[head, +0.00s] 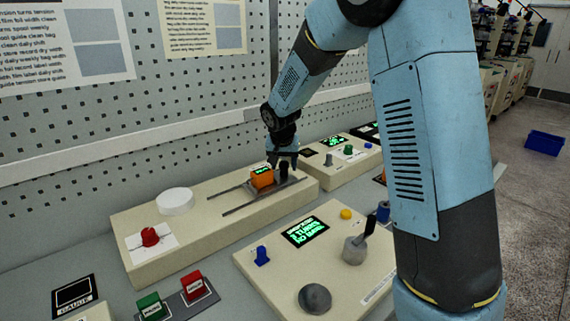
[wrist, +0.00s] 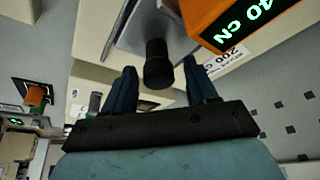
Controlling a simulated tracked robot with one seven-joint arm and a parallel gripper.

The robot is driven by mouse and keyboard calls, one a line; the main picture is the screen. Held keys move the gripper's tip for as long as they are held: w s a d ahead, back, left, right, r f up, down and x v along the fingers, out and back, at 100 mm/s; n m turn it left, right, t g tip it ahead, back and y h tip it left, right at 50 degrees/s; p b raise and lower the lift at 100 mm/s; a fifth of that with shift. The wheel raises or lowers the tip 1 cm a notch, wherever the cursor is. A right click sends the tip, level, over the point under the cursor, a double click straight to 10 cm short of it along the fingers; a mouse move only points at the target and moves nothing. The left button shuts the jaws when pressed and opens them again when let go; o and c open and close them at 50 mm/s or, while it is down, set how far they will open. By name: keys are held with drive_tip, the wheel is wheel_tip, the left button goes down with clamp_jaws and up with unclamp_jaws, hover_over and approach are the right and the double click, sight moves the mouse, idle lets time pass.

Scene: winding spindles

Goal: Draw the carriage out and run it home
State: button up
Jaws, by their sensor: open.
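The carriage is a grey metal plate (head: 290,184) on two dark rails on a long beige unit. It bears an orange block (head: 262,177) with a green-lit display and a black knob (head: 284,172). In the wrist view the orange block (wrist: 235,22) reads "40 CN" in part, and the knob (wrist: 157,66) stands between my fingers. My gripper (head: 283,160) is open at the right end of the rails, over the knob. In the wrist view my gripper's two blue fingers (wrist: 160,76) are apart, one on each side of the knob, with gaps showing.
The long unit (head: 140,222) also bears a red knob (head: 150,236) and a white disc (head: 175,201) at left. In front is a panel with a green screen (head: 305,231) and a grey lever (head: 358,246). Green and red buttons (head: 195,285) sit front left. A pegboard wall stands close behind.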

drive_tip(key=shift+f, duration=0.1)
drive_tip(key=shift+c, duration=0.2)
clamp_jaws()
idle(0.4)
